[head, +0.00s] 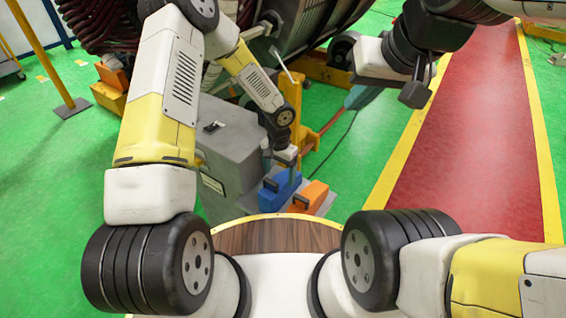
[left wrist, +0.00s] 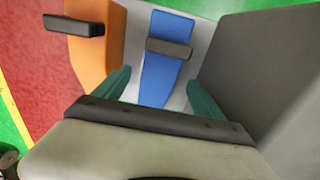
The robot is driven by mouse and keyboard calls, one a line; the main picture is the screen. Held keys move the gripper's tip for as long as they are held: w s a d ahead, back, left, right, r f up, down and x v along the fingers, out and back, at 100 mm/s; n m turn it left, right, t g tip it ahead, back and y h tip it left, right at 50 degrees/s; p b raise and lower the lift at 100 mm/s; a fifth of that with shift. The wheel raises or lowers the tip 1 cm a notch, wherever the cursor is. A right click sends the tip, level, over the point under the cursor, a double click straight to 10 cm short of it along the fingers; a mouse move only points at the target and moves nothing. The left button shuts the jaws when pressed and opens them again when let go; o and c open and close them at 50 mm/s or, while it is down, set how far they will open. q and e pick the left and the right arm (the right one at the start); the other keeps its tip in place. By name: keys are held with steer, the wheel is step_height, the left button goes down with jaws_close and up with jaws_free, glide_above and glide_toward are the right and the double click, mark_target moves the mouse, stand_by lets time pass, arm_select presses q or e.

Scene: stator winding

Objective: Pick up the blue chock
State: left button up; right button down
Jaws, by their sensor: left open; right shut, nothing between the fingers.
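The blue chock (head: 277,191) stands on a grey platform beside a grey box, below my left gripper (head: 287,164) in the head view. In the left wrist view, the blue chock (left wrist: 163,70) has a dark grey handle across its top. The open teal fingers of my left gripper (left wrist: 160,80) lie on either side of the chock in the picture. Contact cannot be told, and the near end of the chock is hidden by the gripper body. My right gripper (head: 355,101) is shut and empty, held up at the right, away from the chock.
An orange chock (head: 314,194) with a dark handle stands right of the blue one; it also shows in the left wrist view (left wrist: 104,45). The grey box (head: 229,150) rises close on the left. A red walkway (head: 480,130) lies at the right.

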arm_select(q)
step_height(320, 180, down, 8)
steer(key=shift+r, duration=0.1)
stand_by(0.4)
steer(key=shift+c, duration=0.4)
steer(key=c, duration=1.5)
steer(key=shift+r, duration=0.1)
steer(key=shift+c, duration=0.2)
steer(key=shift+r, duration=0.1)
